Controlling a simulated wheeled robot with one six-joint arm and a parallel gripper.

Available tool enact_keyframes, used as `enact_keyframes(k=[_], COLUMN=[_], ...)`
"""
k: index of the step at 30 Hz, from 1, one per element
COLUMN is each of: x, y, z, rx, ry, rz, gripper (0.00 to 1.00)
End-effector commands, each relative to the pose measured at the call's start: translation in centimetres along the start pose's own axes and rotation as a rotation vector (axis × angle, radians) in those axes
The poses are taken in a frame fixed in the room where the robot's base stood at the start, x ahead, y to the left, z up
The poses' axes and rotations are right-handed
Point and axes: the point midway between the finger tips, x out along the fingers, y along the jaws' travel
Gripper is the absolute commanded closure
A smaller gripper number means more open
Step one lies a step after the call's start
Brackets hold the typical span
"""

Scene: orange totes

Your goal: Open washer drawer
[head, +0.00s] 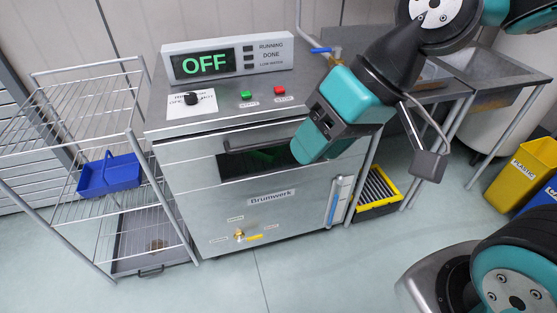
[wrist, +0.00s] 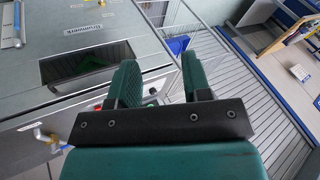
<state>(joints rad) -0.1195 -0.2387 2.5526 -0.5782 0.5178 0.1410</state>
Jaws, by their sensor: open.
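The washer (head: 200,215) is a steel cabinet marked Brunwerk, with a green OFF display (head: 205,64) on top. Its drawer front has a dark bar handle (head: 258,145) above a dark window (head: 235,167). The drawer looks shut. My gripper (head: 308,152) is in front of the right part of the drawer front and hides the handle's right end. In the wrist view my gripper (wrist: 160,78) has its two green fingers apart, with nothing held between them. The dark window (wrist: 65,68) shows left of the fingers there. I cannot tell whether the gripper touches the washer.
A wire rack (head: 60,150) with a blue basket (head: 108,174) stands left of the washer. A black-yellow crate (head: 376,208) sits on the floor to its right, below a steel sink table (head: 490,72). Yellow and blue bins stand far right. The floor in front is clear.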

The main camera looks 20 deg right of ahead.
Motion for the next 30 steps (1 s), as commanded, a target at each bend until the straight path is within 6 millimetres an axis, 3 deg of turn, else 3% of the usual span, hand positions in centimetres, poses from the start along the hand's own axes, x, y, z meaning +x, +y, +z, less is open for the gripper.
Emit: enact_keyframes(k=[1,3,8,15,21,24,30], x=[4.1,6.6,11.4,16.7,18.7,18.9,18.4], y=[2.6,4.5,9.3,18.2,25.3,27.6,29.4], z=[0.1,-0.8,-2.9,-5.2,-5.8,-5.9,-6.0], rx=[0.076,0.178,0.414,0.771,1.011,1.087,1.151], ry=[0.055,0.138,0.329,0.627,0.848,0.922,0.988], rz=[-0.021,-0.058,-0.153,-0.328,-0.476,-0.531,-0.584], gripper=[0.56,0.56,0.56,0.56,0.56,0.56,0.56])
